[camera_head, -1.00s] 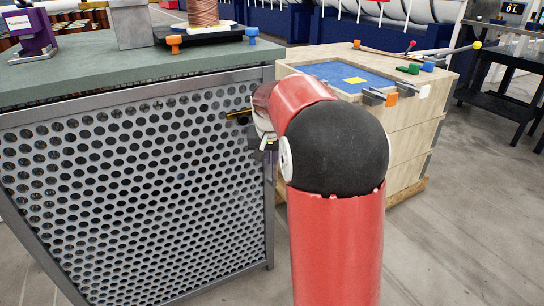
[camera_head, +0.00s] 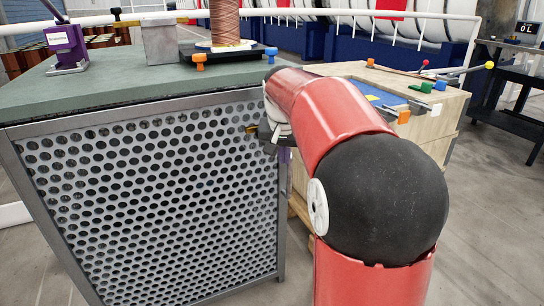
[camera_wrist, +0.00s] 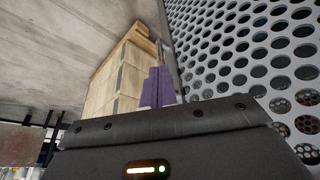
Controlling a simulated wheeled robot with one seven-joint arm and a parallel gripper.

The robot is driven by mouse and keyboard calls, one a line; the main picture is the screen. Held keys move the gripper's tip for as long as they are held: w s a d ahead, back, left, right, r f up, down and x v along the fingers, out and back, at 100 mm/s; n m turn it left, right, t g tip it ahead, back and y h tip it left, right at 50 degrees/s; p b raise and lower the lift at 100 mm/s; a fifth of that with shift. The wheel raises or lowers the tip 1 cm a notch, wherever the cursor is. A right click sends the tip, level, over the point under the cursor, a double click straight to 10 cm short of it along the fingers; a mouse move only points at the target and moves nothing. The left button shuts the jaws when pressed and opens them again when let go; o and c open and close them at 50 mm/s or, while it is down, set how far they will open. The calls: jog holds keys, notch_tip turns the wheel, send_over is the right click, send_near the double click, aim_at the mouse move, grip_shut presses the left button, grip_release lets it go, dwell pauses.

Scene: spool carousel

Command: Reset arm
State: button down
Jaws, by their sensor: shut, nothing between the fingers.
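My red arm with its black rounded joint rises at the lower right of the head view and reaches up and left. My gripper shows in the wrist view (camera_wrist: 158,85) as two purple fingers, shut together with nothing between them. In the head view it is mostly hidden behind my arm, close to the right edge of the perforated panel (camera_head: 150,200). In the wrist view the panel fills the right side beside the fingers. I cannot tell whether the gripper touches it.
A green-topped bench (camera_head: 110,84) stands at the left. It carries a purple device (camera_head: 67,47), a metal block (camera_head: 160,42) and a copper spool (camera_head: 225,20). A wooden crate (camera_head: 440,125) stands behind my arm, also in the wrist view (camera_wrist: 118,75).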

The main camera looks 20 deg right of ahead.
jog(key=s+a+f+n, duration=0.2)
jog(key=s+a, duration=0.2)
jog(key=s, duration=0.4)
jog(key=s+a+f+n+t+y, duration=0.1)
jog(key=s+a+f+n, duration=0.1)
jog(key=s+a, duration=0.3)
jog(key=s+a+f+n+t+y, duration=0.1)
jog(key=s+a+f+n, duration=0.1)
jog(key=s, duration=1)
jog(key=a+f, duration=0.1)
jog(key=a, duration=0.1)
jog(key=shift+s+a, duration=0.3)
jog(key=shift+s, duration=0.1)
